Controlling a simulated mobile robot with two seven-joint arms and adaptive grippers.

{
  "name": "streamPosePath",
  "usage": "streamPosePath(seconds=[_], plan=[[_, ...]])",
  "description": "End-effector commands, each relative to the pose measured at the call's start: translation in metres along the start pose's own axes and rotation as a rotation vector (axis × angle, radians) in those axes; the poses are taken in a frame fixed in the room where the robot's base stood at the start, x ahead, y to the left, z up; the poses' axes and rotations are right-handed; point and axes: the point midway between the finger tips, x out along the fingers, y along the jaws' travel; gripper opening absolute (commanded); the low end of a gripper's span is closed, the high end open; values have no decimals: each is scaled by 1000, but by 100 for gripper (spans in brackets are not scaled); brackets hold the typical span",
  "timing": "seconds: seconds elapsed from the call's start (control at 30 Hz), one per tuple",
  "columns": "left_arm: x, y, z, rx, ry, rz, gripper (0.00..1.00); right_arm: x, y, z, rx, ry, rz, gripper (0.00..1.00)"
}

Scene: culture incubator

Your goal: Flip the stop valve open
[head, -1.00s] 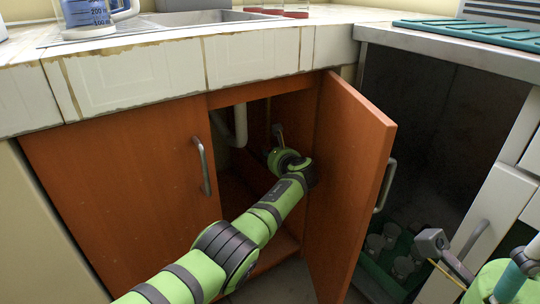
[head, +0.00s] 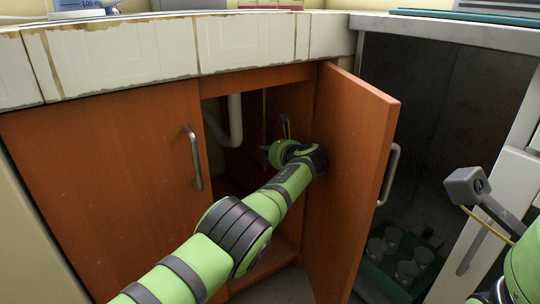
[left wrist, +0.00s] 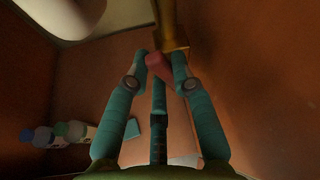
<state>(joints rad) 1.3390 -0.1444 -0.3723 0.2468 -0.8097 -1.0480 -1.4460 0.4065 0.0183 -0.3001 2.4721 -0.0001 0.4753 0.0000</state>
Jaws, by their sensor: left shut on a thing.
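The stop valve's red handle (left wrist: 157,67) shows in the left wrist view, below a brass-coloured valve body and pipe (left wrist: 172,30). My left gripper (left wrist: 163,62) has its teal fingertips on both sides of the red handle and is shut on it. In the head view my left arm reaches into the open cabinet under the sink. There its wrist hides the handle, and a thin vertical pipe (head: 264,112) shows behind.
The open cabinet door (head: 352,185) stands right of my left arm. The closed left door (head: 110,190) has a metal handle (head: 194,158). A white drain pipe (head: 236,122) hangs inside. Small bottles (left wrist: 60,134) stand low in the cabinet. A green crate (head: 378,275) sits at the right.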

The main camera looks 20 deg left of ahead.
Motion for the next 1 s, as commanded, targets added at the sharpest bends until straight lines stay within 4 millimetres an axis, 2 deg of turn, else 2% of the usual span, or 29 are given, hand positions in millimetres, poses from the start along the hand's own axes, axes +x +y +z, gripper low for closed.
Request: streamPosePath(seconds=[0.37, 0.4, 0.43, 0.47, 0.83, 1.0], plan=[[-1, 0, -3, 3, 5, 3, 0, 1, 0, -1, 0, 3, -1, 40], [-1, 0, -3, 2, 5, 3, 32, 1, 0, -1, 0, 3, -1, 40], [-1, 0, -3, 2, 5, 3, 44, 1, 0, -1, 0, 3, -1, 40], [0, 0, -3, 2, 5, 3, 49, 1, 0, -1, 0, 3, -1, 40], [-1, -1, 1, 0, 2, 0, 49, 0, 0, 0, -1, 0, 0, 40], [-5, -6, 13, -4, 0, -1, 49, 0, 0, 0, 0, 1, 0, 40]])
